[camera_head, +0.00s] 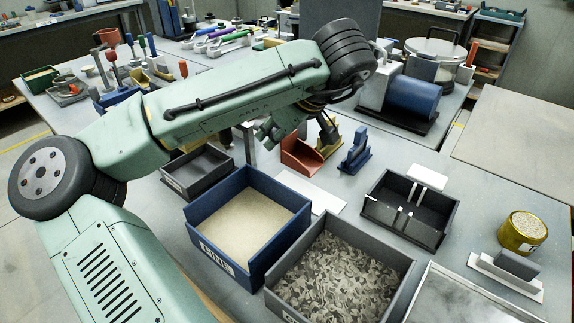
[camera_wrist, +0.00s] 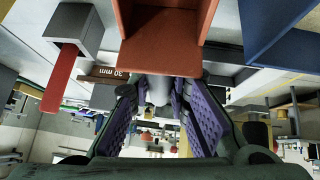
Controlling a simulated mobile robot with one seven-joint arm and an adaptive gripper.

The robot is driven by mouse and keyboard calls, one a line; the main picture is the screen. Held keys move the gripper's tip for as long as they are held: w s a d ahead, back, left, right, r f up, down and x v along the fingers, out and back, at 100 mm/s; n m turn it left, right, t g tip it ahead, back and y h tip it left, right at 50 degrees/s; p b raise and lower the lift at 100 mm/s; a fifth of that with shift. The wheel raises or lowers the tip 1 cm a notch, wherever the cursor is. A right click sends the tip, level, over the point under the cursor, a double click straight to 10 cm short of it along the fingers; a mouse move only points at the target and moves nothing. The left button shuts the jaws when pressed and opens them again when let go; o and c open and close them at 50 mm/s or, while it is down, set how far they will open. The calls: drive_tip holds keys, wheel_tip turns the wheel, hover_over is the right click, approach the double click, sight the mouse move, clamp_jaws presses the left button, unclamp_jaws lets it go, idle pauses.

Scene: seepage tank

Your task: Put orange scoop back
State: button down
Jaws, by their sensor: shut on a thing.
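The orange scoop (camera_head: 299,158) shows in the head view below my wrist, behind the blue bin, low over the grey table. In the wrist view its orange-red body (camera_wrist: 165,40) fills the top middle, just beyond my fingers. My gripper (camera_wrist: 158,108) shows its purple finger pads on either side of a narrow grey part, which looks like the scoop's handle. The gripper is shut on it. In the head view my arm hides most of the grip, and I cannot tell if the scoop touches the table.
The blue bin (camera_head: 273,257) of pale sand and a grey bin (camera_head: 385,290) of chips stand in front. A blue stand (camera_head: 355,152) is just right of the scoop. A black divided tray (camera_head: 411,228) and a yellow tin (camera_head: 521,232) stand further right.

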sight(287, 149)
wheel_tip(287, 149, down, 7)
drive_tip(key=shift+f+p, duration=0.1)
drive_tip(key=shift+p, duration=0.2)
drive_tip(key=c, duration=1.5)
unclamp_jaws()
drive_tip(key=b+v, duration=0.1)
drive_tip(key=v, duration=1.1)
